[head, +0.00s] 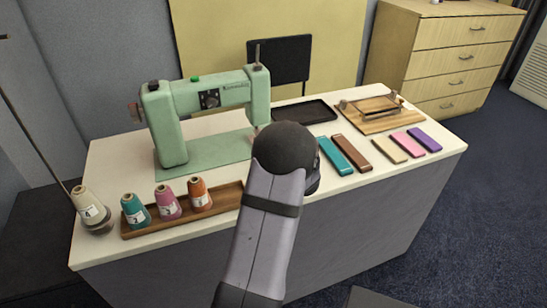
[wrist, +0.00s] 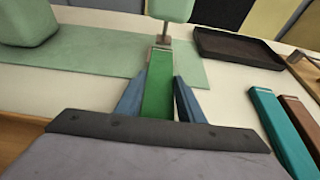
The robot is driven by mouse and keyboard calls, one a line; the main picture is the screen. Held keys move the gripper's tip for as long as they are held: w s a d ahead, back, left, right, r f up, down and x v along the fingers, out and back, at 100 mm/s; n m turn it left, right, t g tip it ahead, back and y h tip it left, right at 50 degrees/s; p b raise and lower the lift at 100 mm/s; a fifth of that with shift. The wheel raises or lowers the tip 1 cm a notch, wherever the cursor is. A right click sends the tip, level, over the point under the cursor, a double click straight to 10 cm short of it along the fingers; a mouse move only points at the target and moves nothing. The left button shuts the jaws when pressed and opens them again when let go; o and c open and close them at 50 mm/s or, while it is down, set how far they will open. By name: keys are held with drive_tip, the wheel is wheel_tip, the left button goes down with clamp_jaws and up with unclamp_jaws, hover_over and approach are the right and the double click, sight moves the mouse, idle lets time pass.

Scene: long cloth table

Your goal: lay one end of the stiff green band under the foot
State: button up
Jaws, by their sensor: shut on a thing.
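The stiff green band (wrist: 158,82) is held lengthwise between the two blue fingers of my gripper (wrist: 160,92), which is shut on it in the wrist view. Its far end points away toward the metal foot (wrist: 164,40) under the green sewing machine head (wrist: 171,9). The far end is at or very near the foot; I cannot tell whether it is under it. In the head view, the sewing machine (head: 206,97) stands on its green base plate (head: 205,151), and my arm hides the gripper and the band.
A dark tray (head: 304,112) lies behind right. A teal bar (head: 336,156) and brown bar (head: 351,153) lie right of my arm, with several other bars and a wooden board (head: 372,124) beyond. Spools stand on a wooden tray (head: 229,192) at the front left; a cream cone (head: 89,205) is beside it.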

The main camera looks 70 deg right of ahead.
drive_tip(key=shift+w+d+f+b, duration=0.15)
drive_tip(key=shift+w+d+b, duration=0.15)
drive_tip(key=shift+w+d, duration=0.2)
drive_tip(key=shift+w+d+b, duration=0.4)
drive_tip(key=shift+w+d, duration=0.55)
drive_tip(key=o, duration=1.1)
